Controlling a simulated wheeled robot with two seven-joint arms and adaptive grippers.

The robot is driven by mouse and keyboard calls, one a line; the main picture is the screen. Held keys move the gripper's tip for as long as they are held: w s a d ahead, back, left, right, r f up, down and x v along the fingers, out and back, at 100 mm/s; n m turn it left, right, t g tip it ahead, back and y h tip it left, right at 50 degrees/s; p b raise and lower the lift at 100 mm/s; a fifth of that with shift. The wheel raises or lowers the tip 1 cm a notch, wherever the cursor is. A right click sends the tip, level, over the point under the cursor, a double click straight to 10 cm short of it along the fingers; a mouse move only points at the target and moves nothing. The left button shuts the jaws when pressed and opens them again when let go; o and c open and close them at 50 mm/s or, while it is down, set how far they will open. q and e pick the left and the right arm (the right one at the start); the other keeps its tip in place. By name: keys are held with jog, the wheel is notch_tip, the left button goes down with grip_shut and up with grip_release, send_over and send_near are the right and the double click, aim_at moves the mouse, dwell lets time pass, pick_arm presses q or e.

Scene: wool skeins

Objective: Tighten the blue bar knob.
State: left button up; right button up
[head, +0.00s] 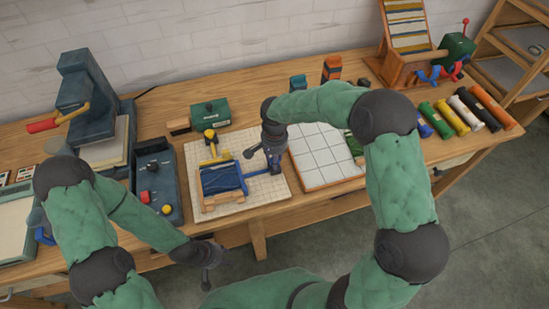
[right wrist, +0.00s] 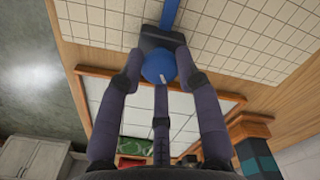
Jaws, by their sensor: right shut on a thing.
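The blue bar knob (right wrist: 160,67) is round, with a small white mark on its face, and sits against a dark block (right wrist: 157,40) on the blue bar (right wrist: 170,14). My right gripper (right wrist: 158,76) is shut on the knob, its fingers around it. In the head view my right gripper (head: 273,158) points down at the right end of the blue bar (head: 259,173), hiding the knob. My left gripper (head: 208,271) hangs in front of the table edge, away from the knob; its fingers are too small to judge.
A gridded board (head: 274,190) carries a blue-wrapped wooden piece (head: 221,179) and a yellow-handled tool (head: 211,142). A white tiled panel (head: 322,160) lies to the right. A dark box with knobs (head: 157,175) stands left. Several coloured rolls (head: 461,115) lie far right.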

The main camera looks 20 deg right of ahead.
jog(key=o, duration=1.1)
jog(key=shift+o, duration=0.2)
notch_tip(320, 180, up, 12)
